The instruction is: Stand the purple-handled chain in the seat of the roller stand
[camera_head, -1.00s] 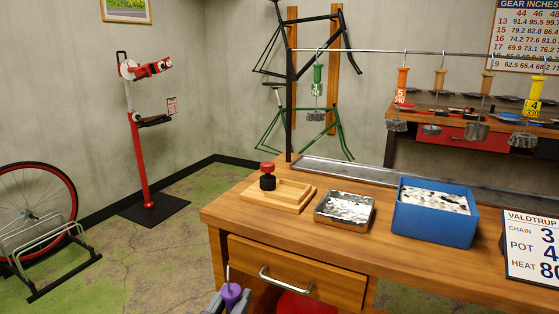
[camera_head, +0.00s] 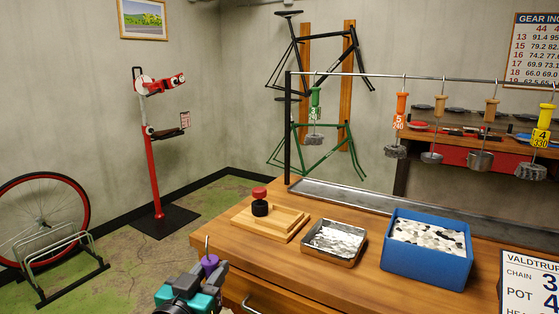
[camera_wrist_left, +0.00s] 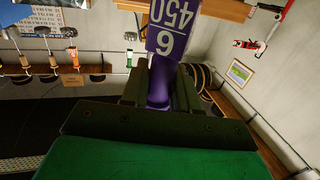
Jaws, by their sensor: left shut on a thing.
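My left gripper (camera_head: 198,280) is shut on the purple handle (camera_head: 209,265) of the chain, at the bottom of the head view, in front of the bench's left end. A thin metal rod rises from the handle's top. In the left wrist view, the purple handle (camera_wrist_left: 160,82) stands between the fingers, with a purple tag (camera_wrist_left: 172,28) reading 6 and 450. The chain below the handle is hidden. No roller stand can be made out for certain. A stepped wooden block (camera_head: 270,222) with a red-and-black knob (camera_head: 260,202) sits on the bench's left end. My right gripper is out of view.
On the bench (camera_head: 340,285) are a metal tray (camera_head: 334,258) and a blue bin (camera_head: 425,268) with black-and-white contents. Open floor lies left of the bench.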

